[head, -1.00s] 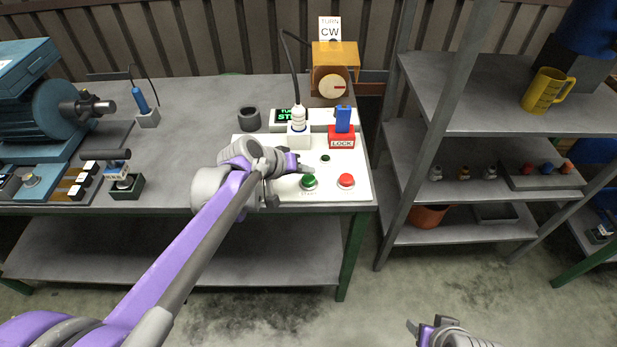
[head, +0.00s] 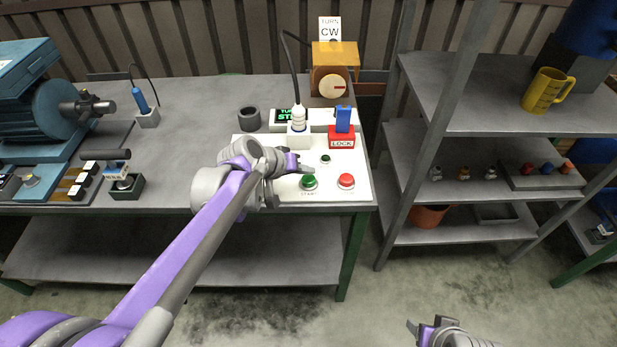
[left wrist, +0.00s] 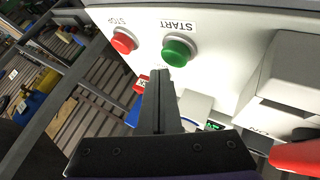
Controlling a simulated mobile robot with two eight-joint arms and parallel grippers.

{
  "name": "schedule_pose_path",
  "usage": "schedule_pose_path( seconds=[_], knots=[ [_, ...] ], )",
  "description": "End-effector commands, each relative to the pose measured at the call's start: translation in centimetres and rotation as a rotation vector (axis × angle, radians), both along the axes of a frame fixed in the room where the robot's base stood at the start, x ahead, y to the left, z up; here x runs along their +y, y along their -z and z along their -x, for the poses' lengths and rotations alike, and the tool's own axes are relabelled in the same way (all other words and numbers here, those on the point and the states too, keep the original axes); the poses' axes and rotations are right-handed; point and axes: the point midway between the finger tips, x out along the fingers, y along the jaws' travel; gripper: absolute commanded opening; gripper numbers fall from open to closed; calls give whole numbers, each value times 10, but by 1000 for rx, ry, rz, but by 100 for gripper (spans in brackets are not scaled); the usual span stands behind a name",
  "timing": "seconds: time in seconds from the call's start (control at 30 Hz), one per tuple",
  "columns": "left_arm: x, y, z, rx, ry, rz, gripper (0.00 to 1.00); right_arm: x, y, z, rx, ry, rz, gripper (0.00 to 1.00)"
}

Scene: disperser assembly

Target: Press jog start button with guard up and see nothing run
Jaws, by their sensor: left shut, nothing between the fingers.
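The control panel (head: 245,143) lies at the right end of the bench. Its green START button (head: 309,182) and red STOP button (head: 346,181) are near the front edge. The START button (left wrist: 178,50) and STOP button (left wrist: 124,41) also show in the left wrist view. My left gripper (head: 309,168) is shut and empty, just behind the START button; in its wrist view the fingertips (left wrist: 160,75) appear just below the button, and contact cannot be told. My right gripper (head: 424,328) is at the bottom edge, partly cut off. I cannot identify the guard.
A red LOCK block (head: 341,142) with a blue top, a plugged cable (head: 298,118) and a green-lit display (head: 287,115) stand behind the buttons. An orange box (head: 335,55) with a dial is at the back. A shelf rack (head: 470,140) stands to the right.

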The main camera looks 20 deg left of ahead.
Motion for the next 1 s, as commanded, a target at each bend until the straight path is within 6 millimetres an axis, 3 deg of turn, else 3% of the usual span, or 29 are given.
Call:
schedule_pose_path(
  seconds=[1.0],
  knots=[
    [0, 10, 0, 0, 0, 0, 0, 0, 5, 0, 2, 0, 0, 62]
  ],
)
